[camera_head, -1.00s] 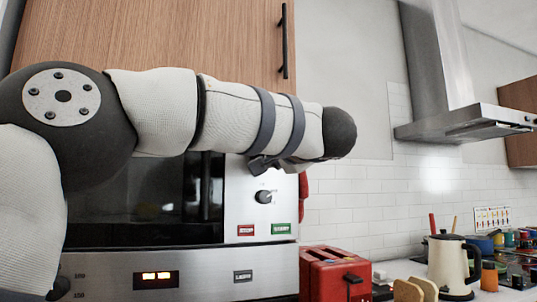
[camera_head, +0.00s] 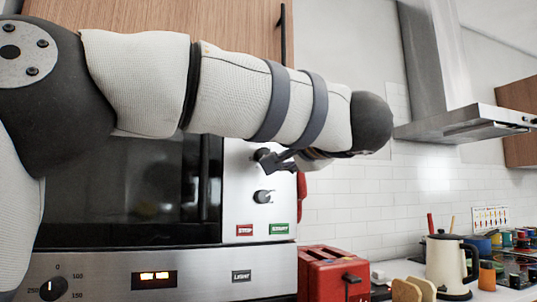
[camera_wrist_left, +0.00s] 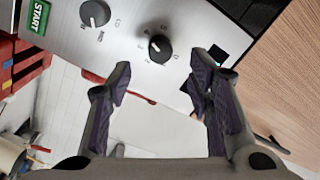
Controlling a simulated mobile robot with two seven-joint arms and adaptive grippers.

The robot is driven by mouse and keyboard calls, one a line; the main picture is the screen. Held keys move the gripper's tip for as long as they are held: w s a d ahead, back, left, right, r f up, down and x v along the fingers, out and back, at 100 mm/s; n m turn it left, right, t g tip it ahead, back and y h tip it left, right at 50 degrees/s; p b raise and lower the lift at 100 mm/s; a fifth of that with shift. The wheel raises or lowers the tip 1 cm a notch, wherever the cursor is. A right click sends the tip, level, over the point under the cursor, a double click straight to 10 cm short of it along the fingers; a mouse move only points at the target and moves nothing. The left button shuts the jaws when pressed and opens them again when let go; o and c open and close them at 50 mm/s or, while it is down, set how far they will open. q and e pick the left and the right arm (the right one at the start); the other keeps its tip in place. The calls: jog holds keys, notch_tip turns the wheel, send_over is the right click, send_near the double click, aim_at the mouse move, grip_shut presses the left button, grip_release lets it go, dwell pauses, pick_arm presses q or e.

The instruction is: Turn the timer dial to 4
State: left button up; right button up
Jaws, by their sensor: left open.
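The microwave's panel (camera_head: 240,210) carries two black dials. The upper dial (camera_head: 259,154), apparently the timer dial, is partly hidden behind my left gripper (camera_head: 275,161). In the left wrist view this dial (camera_wrist_left: 160,48) lies just beyond and between the open, empty fingertips (camera_wrist_left: 160,75), with small marks around it too blurred to read surely. The lower dial (camera_head: 264,196) also shows in the left wrist view (camera_wrist_left: 95,13), off to the upper left. I cannot tell whether a finger touches the upper dial. My right gripper is not in view.
Red STOP (camera_head: 244,230) and green START (camera_head: 279,229) buttons sit under the dials. An oven front (camera_head: 200,275) is below. A red toaster (camera_head: 325,275), bread slices and a cream kettle (camera_head: 445,262) stand to the right. A wooden cabinet (camera_head: 180,20) is above.

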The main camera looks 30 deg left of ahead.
pick_arm(q)
jog(key=v, duration=0.6)
